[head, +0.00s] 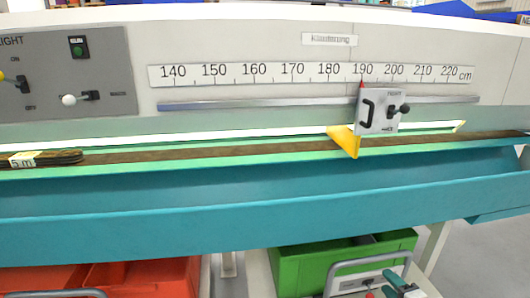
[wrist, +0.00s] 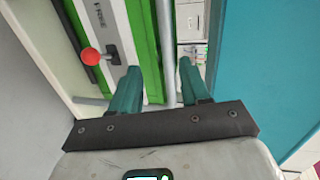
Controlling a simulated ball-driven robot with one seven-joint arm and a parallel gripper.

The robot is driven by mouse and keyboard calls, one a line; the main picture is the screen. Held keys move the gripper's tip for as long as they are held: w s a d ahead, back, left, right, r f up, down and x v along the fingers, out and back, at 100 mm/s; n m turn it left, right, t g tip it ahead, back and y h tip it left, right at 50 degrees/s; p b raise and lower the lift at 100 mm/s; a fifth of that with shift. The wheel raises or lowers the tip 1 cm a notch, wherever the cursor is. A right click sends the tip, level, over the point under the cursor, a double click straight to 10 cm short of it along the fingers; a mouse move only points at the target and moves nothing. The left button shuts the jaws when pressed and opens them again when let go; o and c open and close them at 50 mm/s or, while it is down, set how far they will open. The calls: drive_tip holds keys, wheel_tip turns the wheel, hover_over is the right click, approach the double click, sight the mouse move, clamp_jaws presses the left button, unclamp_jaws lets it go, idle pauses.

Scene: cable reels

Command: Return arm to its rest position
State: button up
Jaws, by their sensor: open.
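My gripper (wrist: 158,90) shows in the wrist view with its two teal fingers apart and nothing between them. Beyond the fingers are a grey tube, a green edge and a panel with a red knob (wrist: 91,56). In the head view, a small part of my gripper (head: 400,286) shows at the bottom right, in front of the green bin and cart. It is low, below the teal machine trough (head: 250,230), and apart from it.
The machine carries a centimetre scale (head: 310,73) and a sliding stop (head: 384,110) with a yellow plate (head: 346,140). A dark cable bundle (head: 55,157) lies at left. A green bin (head: 300,268) and red bins (head: 150,278) stand below. Floor shows at right.

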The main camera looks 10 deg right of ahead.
drive_tip(key=s+a+f+n+g+y, duration=0.1)
drive_tip(key=s+a+f+n+g, duration=0.4)
drive_tip(key=s, duration=0.3)
drive_tip(key=s+a+f+n+g+y, duration=0.1)
drive_tip(key=s+a+f+n+g, duration=0.1)
drive_tip(key=s+a+n, duration=0.45)
drive_tip(key=s+a+r+n+g+h, duration=0.15)
drive_tip(key=s+g, duration=0.25)
drive_tip(key=s, duration=0.8)
drive_tip(key=s+r+n+g+h, duration=0.1)
drive_tip(key=s+n+g+h, duration=0.15)
drive_tip(key=s, duration=1.05)
wheel_tip(320, 180, up, 31)
drive_tip(key=w+p, duration=0.1)
drive_tip(key=p, duration=3)
drive_tip(key=shift+a+r+n+g+y+p, duration=0.15)
drive_tip(key=shift+n+g+y+p, duration=0.2)
drive_tip(key=shift+g+y, duration=0.1)
